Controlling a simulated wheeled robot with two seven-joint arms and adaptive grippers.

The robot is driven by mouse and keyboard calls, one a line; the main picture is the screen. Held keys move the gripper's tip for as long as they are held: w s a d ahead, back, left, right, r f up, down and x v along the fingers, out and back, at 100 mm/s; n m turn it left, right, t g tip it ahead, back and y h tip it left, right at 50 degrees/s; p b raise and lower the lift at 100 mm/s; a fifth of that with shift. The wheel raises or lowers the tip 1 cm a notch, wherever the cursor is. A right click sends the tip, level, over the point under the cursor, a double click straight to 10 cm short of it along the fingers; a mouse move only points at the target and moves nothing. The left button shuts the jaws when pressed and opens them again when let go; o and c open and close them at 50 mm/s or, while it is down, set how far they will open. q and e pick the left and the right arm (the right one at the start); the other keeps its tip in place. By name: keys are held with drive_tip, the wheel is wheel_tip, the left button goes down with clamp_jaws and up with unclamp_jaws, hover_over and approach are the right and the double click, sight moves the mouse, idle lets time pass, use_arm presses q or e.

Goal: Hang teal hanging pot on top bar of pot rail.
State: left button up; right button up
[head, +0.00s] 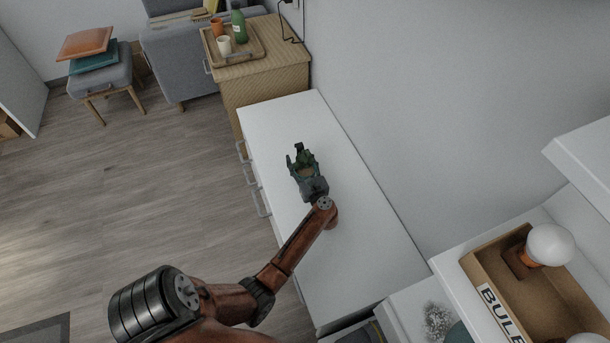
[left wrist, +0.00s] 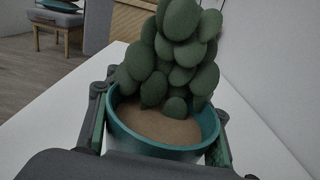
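The teal hanging pot (left wrist: 160,150) fills the middle of the left wrist view, with brown soil and a plant of thick green leaves (left wrist: 175,60). My left gripper (head: 302,165) is over the white desk top in the head view. Its fingers lie along both sides of the pot, close against the wall, and appear shut on it. In the head view the pot is small and mostly hidden by the gripper; its plant (head: 306,158) shows between the fingers. I cannot tell whether the pot touches the desk. The pot rail is not in view. My right gripper is not in view.
The white desk top (head: 370,230) is clear around the gripper, with a wall along its right. A cardboard box (head: 480,268) with a white bulb (head: 550,244) stands at lower right beside a white shelf (head: 585,160). A wooden cabinet (head: 260,80) with a tray stands beyond.

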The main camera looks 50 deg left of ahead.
use_arm(q)
clamp_jaws()
idle(0.3)
idle(0.3)
